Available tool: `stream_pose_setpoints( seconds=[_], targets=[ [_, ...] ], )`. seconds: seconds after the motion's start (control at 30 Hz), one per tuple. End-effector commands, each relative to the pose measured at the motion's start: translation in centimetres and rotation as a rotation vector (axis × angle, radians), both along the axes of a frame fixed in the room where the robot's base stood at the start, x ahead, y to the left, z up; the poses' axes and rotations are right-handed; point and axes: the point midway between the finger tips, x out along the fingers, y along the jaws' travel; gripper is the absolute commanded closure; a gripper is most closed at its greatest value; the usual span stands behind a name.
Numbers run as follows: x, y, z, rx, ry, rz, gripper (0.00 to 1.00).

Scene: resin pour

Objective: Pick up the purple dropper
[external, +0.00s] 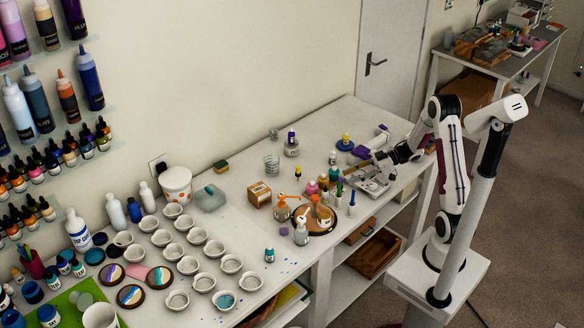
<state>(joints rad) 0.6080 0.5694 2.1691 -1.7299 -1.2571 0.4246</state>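Several purple things show in the external view, and I cannot tell for sure which is the purple dropper. A small clear jar with an upright purple top (291,143) stands towards the back of the white table, left of my gripper. A purple piece (361,152) lies just left of my gripper, and a white item with a purple end (382,131) lies behind it. My gripper (379,159) is dark and hangs low over the right part of the table, above a pale tray (368,183). Its fingers are too small to tell whether they are open or shut.
Small coloured bottles (323,184) crowd the table left of the tray. A round wooden board (313,231) with orange-topped jars is nearer the front edge. Rows of white cups (197,236) fill the left part. A coiled wire stand (271,163) is at the back; bare tabletop (240,140) surrounds it.

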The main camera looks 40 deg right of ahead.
Motion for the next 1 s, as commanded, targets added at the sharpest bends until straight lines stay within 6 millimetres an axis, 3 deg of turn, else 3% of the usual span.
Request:
stream_pose_setpoints(
  seconds=[0.5, 1.0],
  targets=[
    [2.0, 3.8, -1.1, -0.001, 0.001, 0.000, 0.66],
    [2.4, 4.2, -1.3, -0.002, -0.001, -0.002, 0.66]
  ],
)
